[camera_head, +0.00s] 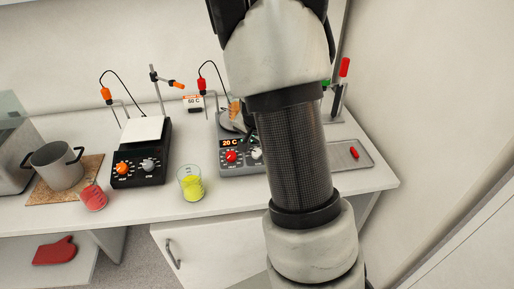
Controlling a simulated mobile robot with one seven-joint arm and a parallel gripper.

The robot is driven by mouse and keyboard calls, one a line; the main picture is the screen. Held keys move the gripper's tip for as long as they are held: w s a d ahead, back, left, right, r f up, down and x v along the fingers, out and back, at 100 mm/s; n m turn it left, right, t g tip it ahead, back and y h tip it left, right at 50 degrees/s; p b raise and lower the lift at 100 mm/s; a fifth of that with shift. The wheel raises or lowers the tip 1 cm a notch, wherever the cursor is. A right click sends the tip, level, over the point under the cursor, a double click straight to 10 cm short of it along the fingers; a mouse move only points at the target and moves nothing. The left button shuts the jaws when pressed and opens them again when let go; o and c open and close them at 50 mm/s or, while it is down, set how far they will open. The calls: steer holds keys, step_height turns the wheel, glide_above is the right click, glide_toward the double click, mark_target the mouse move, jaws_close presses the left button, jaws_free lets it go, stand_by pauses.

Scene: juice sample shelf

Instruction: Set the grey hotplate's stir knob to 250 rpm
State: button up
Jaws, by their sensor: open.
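The grey hotplate (242,170) stands on the bench in the middle of the camera_head view, partly covered on its right by my arm. Its front has a red knob (231,156) on the left and a pale knob (256,153) on the right, close beside my arm's edge. The pale knob appears to be the stir knob; its scale and pointer are too small to read. A display (231,142) above the red knob reads about 20 C. A beaker with orange liquid (234,108) is on the plate. My gripper is not visible; only arm links show.
A black hotplate (139,178) with a white top stands to the left. A beaker of yellow liquid (191,186) and one of red liquid (94,197) stand near the front edge. A pot (57,172) sits far left. A tray (361,160) lies at right.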

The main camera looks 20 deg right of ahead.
steer(key=p+v, duration=0.4)
steer(key=v, duration=1.3)
steer(key=shift+r, duration=0.2)
